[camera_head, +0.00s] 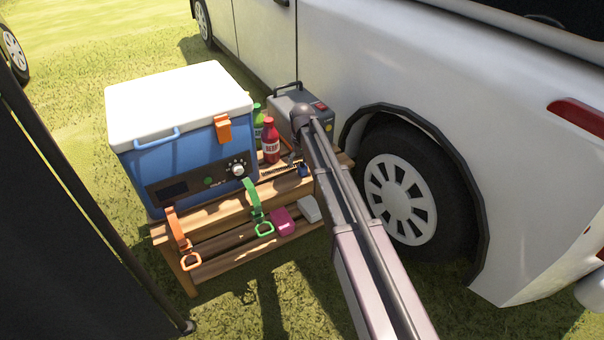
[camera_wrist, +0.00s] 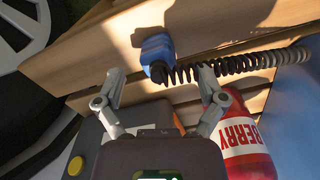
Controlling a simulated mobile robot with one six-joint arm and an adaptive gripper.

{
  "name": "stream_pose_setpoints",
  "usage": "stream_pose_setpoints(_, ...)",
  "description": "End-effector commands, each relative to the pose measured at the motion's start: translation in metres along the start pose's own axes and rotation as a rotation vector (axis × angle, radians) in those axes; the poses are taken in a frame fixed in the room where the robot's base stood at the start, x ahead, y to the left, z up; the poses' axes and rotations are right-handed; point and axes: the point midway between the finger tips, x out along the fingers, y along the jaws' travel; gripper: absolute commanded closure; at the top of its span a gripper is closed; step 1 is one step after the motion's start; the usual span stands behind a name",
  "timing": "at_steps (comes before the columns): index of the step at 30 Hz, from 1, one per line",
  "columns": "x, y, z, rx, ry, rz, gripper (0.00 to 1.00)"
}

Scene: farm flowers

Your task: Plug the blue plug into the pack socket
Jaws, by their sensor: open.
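The blue plug (camera_wrist: 156,48) lies on the wooden bench, with a black coiled cable (camera_wrist: 240,64) running from it to the right in the wrist view. In the head view the plug (camera_head: 303,171) shows small, just left of my arm. My gripper (camera_wrist: 161,76) is open and empty, its two fingers spread on either side of the plug's near end, apart from it. The dark grey pack (camera_head: 318,108) stands at the bench's back right; its side (camera_wrist: 88,140) shows below my gripper in the wrist view. I cannot make out the socket.
A blue cooler with a white lid (camera_head: 180,95) fills the bench's left. A red berry bottle (camera_head: 270,140) and a green bottle (camera_head: 258,120) stand between cooler and pack. The red bottle (camera_wrist: 248,140) is close to my right finger. A white van (camera_head: 400,60) stands right behind.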

Motion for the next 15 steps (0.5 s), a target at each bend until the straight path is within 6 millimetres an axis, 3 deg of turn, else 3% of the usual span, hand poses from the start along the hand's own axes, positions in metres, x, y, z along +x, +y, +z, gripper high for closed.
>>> stream_pose_setpoints(6, 0.02, 0.001, 0.0, 0.0, 0.0, 0.0, 0.1)
stream_pose_setpoints(15, 0.026, 0.001, 0.0, 0.0, 0.0, 0.0, 0.1)
